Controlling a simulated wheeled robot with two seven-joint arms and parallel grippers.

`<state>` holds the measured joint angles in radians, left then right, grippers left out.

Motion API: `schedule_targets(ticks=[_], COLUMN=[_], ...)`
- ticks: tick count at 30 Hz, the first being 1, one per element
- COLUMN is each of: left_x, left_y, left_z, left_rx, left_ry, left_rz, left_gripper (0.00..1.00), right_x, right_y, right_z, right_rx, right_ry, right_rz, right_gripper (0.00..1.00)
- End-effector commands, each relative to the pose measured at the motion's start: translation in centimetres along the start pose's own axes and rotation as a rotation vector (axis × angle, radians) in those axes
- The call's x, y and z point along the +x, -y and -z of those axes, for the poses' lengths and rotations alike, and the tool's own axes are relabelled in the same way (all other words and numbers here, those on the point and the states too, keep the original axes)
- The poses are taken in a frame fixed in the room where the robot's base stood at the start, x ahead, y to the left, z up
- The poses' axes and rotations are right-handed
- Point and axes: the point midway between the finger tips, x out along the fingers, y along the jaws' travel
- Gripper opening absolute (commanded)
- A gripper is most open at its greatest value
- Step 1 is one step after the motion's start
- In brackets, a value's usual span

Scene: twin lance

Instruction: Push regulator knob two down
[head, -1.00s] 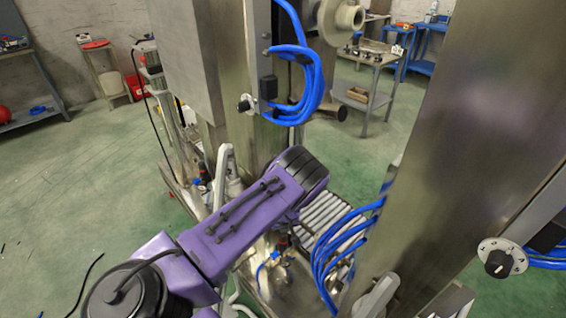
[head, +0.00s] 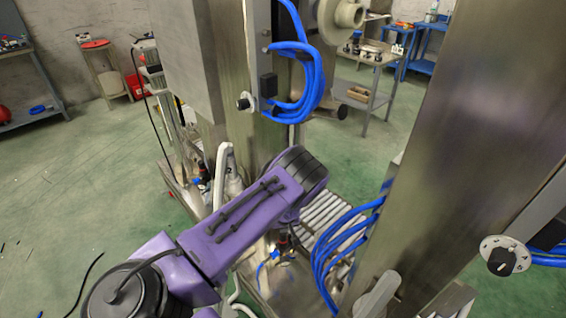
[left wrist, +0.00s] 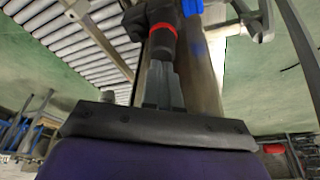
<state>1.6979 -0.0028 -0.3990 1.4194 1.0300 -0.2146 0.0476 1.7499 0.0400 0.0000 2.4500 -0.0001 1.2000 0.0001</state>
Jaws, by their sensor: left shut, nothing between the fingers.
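My left gripper (left wrist: 163,86) shows in the left wrist view with its grey fingers shut and empty. Just beyond the fingertips is a regulator knob (left wrist: 162,38), black with a red ring. The fingertips look close to it or touching; I cannot tell which. In the head view my purple left arm reaches in from the lower left, and its fingers are hidden behind it. A small dark regulator (head: 283,242) with a reddish part shows just past the arm. I cannot tell which regulator is number two. My right gripper is not in view.
Blue hoses (head: 325,255) hang close right of the arm, beside a broad metal column (head: 450,140). A roller conveyor (head: 325,212) lies behind. A round dial (head: 503,257) is at the right. Another blue hose bundle (head: 305,80) hangs above. Open green floor (head: 80,190) is at left.

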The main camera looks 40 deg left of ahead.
Motion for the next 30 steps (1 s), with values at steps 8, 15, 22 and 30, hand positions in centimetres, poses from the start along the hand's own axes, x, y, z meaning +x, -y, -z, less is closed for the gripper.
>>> schedule_targets(ticks=[8, 15, 22, 30], left_x=[0.7, 1.1, 0.3, -2.3], left_y=[0.0, 0.0, 0.0, 0.0], left_z=[-0.2, -0.3, -0.1, 0.7], left_rx=[0.000, 0.000, 0.000, 0.000], left_ry=[0.000, 0.000, 0.000, 0.000], left_rz=[0.000, 0.000, -0.001, -0.001], left_gripper=[0.00, 0.00, 0.00, 0.00], right_x=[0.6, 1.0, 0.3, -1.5], right_y=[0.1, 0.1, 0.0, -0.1], right_z=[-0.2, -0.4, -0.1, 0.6], right_rx=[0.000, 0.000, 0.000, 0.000], right_ry=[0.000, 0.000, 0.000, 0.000], right_rz=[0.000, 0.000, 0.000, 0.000], right_gripper=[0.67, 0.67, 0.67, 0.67])
